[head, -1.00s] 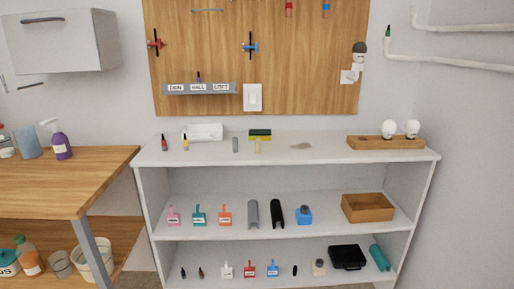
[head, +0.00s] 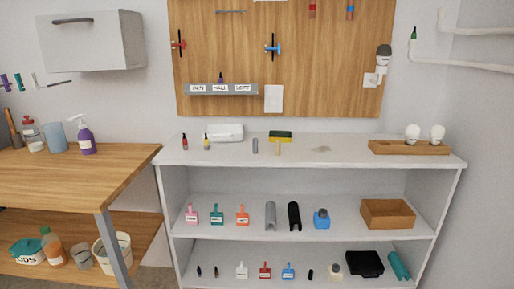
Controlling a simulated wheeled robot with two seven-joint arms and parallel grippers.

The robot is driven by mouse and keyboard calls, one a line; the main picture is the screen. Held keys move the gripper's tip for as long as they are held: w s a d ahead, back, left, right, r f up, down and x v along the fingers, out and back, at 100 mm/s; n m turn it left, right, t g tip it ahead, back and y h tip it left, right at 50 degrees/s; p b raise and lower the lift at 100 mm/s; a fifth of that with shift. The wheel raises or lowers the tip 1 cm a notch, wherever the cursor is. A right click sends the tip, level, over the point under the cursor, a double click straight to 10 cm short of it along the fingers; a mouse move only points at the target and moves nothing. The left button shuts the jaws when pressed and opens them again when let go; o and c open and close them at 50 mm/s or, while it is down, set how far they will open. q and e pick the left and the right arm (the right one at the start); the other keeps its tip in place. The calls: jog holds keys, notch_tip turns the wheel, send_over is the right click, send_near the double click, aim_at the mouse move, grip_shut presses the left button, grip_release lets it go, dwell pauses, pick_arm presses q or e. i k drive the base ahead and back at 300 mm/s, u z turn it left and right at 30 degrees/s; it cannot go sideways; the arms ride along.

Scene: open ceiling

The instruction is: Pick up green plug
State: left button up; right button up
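A small green pointed piece (head: 414,33) sits upright at the open end of the white pipe (head: 455,65) on the wall at the upper right. Another small green piece (head: 18,81) hangs on the left wall, beside a purple one (head: 4,82). Both are too small to tell which is the green plug. A teal roll-shaped item (head: 399,265) leans at the right end of the bottom shelf. Neither of my grippers is in view.
A white shelf unit (head: 300,235) stands ahead with tags, a wooden box (head: 388,213) and a black case (head: 364,262). A pegboard (head: 320,60) hangs above the shelf.

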aim_at(413, 36)
jog(key=z, duration=0.55)
jog(key=k, duration=0.65)
jog(key=z, duration=1.1)
jog(key=i, duration=0.9)
jog(key=u, duration=0.35)
jog(key=i, duration=0.85)
jog(key=u, duration=0.6)
jog(key=k, duration=0.45)
jog(key=z, duration=0.55)
jog(key=k, duration=0.55)
jog(key=u, duration=1.05)
jog(key=i, duration=0.85)
jog(key=u, duration=0.3)
